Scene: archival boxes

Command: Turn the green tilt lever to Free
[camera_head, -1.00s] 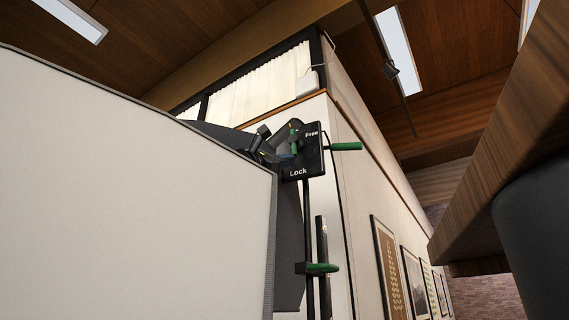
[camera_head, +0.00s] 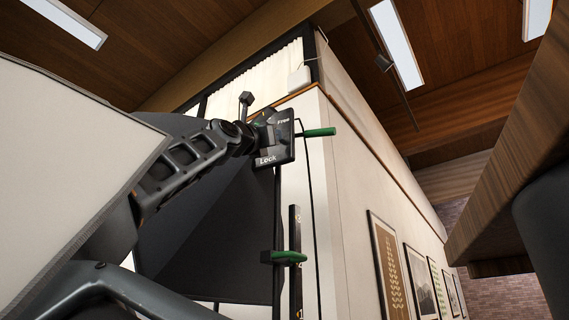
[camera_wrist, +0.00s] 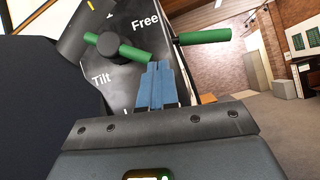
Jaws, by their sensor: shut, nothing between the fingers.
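The green tilt lever (camera_wrist: 132,51) shows in the wrist view on a black plate. It runs from a round dark hub to the right and slightly down, pointing below the word Free and above a mostly hidden label. My gripper (camera_wrist: 157,66) has its blue fingers together, with tips at the lever's outer end on its lower side; whether they touch I cannot tell. In the head view the black plate (camera_head: 286,147) carries Free at the top and Lock at the bottom. My gripper and wrist cover much of it there, and the lever is largely hidden.
A second green handle (camera_head: 319,132) sticks out right of the plate; it also shows in the wrist view (camera_wrist: 203,36). A lower green handle (camera_head: 288,257) sits on the upright. A pale panel (camera_head: 65,170) fills the left. A wooden edge (camera_head: 520,130) overhangs at right.

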